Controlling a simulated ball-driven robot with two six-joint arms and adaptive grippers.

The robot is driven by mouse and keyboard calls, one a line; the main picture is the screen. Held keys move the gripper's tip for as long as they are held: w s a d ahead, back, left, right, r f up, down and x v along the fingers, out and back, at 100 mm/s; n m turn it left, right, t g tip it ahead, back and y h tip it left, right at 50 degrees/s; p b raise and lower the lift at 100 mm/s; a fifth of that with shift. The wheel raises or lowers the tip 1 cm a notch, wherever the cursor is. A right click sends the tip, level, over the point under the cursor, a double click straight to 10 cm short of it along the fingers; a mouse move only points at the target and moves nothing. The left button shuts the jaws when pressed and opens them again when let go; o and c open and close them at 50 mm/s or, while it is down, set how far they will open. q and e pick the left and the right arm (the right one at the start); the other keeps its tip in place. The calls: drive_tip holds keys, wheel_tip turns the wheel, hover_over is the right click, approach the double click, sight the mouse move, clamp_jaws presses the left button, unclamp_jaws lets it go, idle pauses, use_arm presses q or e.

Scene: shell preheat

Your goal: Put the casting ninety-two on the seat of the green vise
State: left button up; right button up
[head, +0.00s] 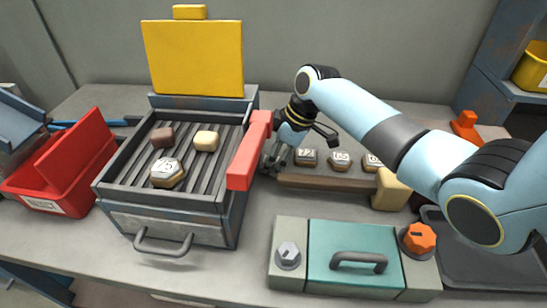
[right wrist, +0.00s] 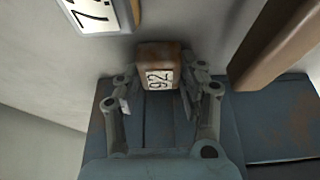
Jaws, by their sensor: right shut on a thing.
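My right gripper (head: 273,162) is low over the bench, between the red bar of the grill and the row of plated castings. In the right wrist view the same gripper (right wrist: 158,88) is shut on a small brown block, casting ninety-two (right wrist: 158,62). Its white label reads upside down as 92. In the head view I cannot make out this casting behind the red bar. I see no clear green vise. A teal block with a dark handle (head: 330,238) stands at the front, and I cannot tell whether it is the vise. My left gripper is not in view.
A grill (head: 190,190) with several pieces on its bars stands left of my gripper, its red bar (head: 243,165) close by. A red bin (head: 45,203) is far left. Knobs flank the teal block.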

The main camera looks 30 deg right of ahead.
drive_tip(key=shift+f, duration=0.15)
drive_tip(key=o, duration=1.2)
